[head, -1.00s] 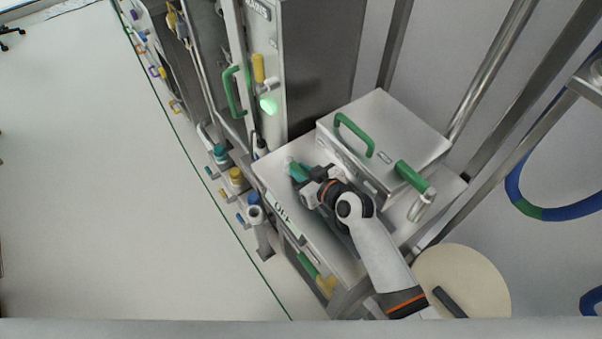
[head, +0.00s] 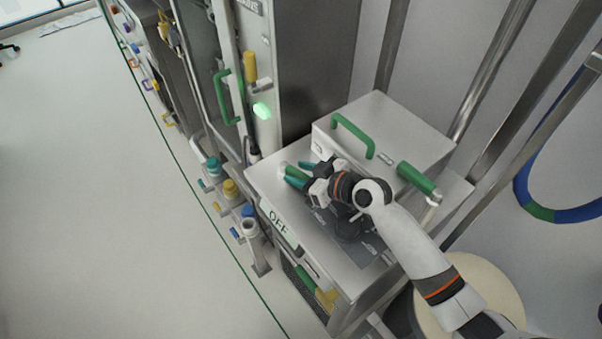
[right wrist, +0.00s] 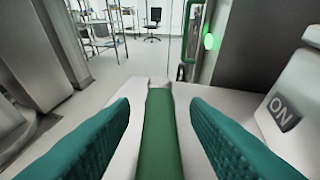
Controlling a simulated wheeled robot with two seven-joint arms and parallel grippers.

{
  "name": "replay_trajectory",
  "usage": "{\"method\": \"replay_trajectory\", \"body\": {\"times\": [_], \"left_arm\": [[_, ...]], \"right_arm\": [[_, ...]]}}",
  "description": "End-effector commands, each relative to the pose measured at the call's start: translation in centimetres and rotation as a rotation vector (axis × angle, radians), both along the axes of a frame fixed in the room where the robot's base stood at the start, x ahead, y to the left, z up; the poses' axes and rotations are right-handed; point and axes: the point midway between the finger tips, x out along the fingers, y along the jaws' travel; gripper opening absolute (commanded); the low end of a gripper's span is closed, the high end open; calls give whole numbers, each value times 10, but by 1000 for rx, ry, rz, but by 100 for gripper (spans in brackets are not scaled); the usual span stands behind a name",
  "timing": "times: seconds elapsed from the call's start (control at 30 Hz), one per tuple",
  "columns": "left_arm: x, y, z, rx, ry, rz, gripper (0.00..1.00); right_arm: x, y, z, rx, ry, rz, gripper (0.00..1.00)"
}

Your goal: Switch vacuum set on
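The vacuum set is a metal cabinet with a flat top (head: 262,180) and an OFF label (head: 280,228) on its near edge. A green lever handle (head: 290,170) lies above this top; it also runs up the middle of the right wrist view (right wrist: 160,135). My right gripper (head: 297,177) is at the handle. Its teal fingers (right wrist: 160,104) stand open on either side of the handle, with a gap on both sides. An ON label (right wrist: 284,112) shows on the box at the right of the wrist view. My left gripper is not in view.
A raised metal box (head: 385,130) with green handles stands behind the top. A tall cabinet (head: 310,60) with a lit green lamp (head: 262,110) is at the back. Metal posts (head: 490,70) rise at the right. Open floor (head: 90,190) lies at the left.

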Motion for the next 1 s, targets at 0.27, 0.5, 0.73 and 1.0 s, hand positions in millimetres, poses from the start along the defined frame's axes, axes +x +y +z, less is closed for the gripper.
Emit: {"method": "replay_trajectory", "body": {"times": [0.27,0.5,0.73,1.0], "left_arm": [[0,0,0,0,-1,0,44],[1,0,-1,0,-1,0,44],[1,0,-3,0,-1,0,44],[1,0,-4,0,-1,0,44]], "right_arm": [[0,0,1,0,0,1,42],[0,0,36,0,-5,2,42],[0,0,78,0,-4,0,42],[0,0,99,-1,1,0,42]]}}
